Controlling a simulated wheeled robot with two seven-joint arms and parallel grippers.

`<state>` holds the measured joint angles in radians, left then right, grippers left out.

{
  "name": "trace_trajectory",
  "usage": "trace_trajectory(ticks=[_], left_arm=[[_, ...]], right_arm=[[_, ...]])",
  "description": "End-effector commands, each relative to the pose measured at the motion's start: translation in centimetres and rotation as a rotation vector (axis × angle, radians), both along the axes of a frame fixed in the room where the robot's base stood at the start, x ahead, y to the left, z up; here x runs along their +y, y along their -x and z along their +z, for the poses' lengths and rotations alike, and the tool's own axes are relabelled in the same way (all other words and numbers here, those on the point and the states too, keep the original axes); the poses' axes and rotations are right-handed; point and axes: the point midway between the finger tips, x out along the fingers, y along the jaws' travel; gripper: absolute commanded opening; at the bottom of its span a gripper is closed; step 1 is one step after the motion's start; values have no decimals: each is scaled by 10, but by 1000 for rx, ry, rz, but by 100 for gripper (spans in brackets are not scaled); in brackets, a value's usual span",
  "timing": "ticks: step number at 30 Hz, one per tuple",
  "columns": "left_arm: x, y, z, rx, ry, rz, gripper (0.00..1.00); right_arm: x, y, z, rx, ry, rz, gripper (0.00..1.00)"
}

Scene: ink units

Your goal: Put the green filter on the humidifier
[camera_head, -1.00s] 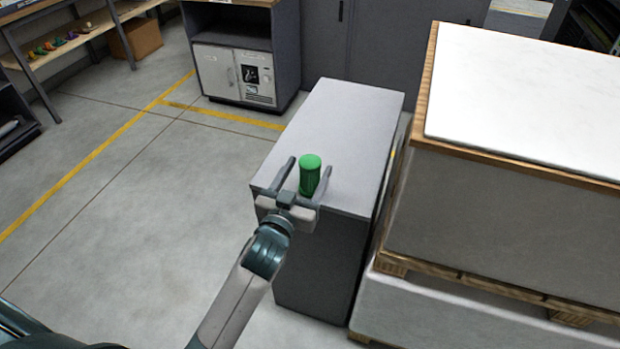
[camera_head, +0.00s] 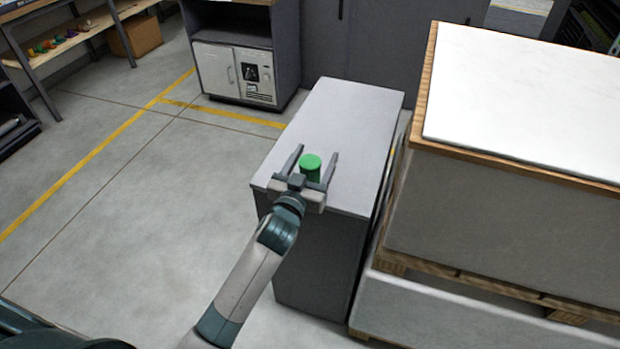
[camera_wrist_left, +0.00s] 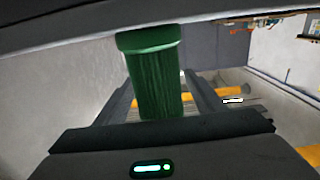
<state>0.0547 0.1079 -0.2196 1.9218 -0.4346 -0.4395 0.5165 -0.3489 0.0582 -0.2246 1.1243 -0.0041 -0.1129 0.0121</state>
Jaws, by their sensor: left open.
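The green filter (camera_head: 311,166) is a ribbed cylinder with a wider cap, standing upright on the near part of the grey cabinet top. My left gripper (camera_head: 317,151) is open, with one finger on each side of it, and its palm hides the filter's lower part in the head view. In the left wrist view the filter (camera_wrist_left: 155,80) shows between the two fingers, with no clear contact. A white unit with a dark panel (camera_head: 252,75), in a dark cabinet at the back, may be the humidifier; I cannot tell. My right gripper is out of view.
The grey cabinet top (camera_head: 350,110) is otherwise bare. A tall pallet stack with a white top (camera_head: 520,95) stands close on its right. A shelf (camera_head: 85,35) with small coloured items is at the far left. The floor (camera_head: 130,190) at left is open.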

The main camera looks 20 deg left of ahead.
Motion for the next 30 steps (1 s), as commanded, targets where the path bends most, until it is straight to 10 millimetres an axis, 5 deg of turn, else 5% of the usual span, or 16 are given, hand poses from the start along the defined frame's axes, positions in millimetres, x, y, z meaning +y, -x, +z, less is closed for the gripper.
trace_trajectory(ticks=[15,21,30], left_arm=[[0,-2,0,0,0,-1,63],[0,-2,0,0,0,-1,18],[0,-2,1,-1,0,-1,11]], right_arm=[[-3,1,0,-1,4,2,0],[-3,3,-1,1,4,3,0],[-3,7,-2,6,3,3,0]])
